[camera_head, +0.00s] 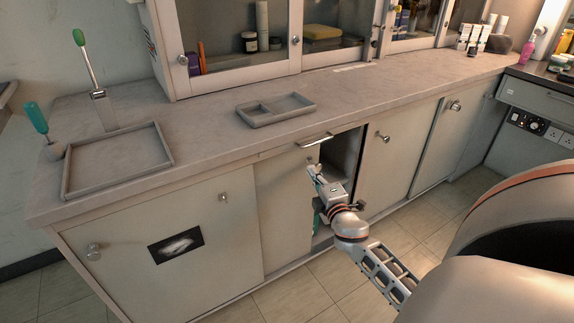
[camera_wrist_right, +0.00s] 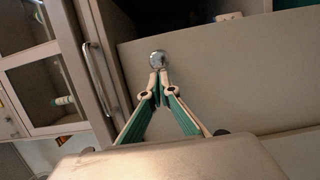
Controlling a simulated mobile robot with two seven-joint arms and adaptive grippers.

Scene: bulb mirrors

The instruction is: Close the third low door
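The third low door (camera_head: 284,205) is a beige sliding panel under the counter, partly open. A dark gap (camera_head: 345,158) shows at its right side, with shelves inside. My right gripper (camera_head: 314,172) is at this door's right edge. In the right wrist view, the fingertips (camera_wrist_right: 159,76) are together at the door's round metal knob (camera_wrist_right: 157,58), next to it. Whether they touch it is hard to tell. I see nothing held between them. My left gripper is not in view.
A drawer bar handle (camera_head: 315,140) sits just above the gap; it also shows in the right wrist view (camera_wrist_right: 100,80). Other low doors flank the gap, such as the one with a picture (camera_head: 176,246). Trays (camera_head: 118,190) stand on the counter. The floor in front (camera_head: 290,297) is clear.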

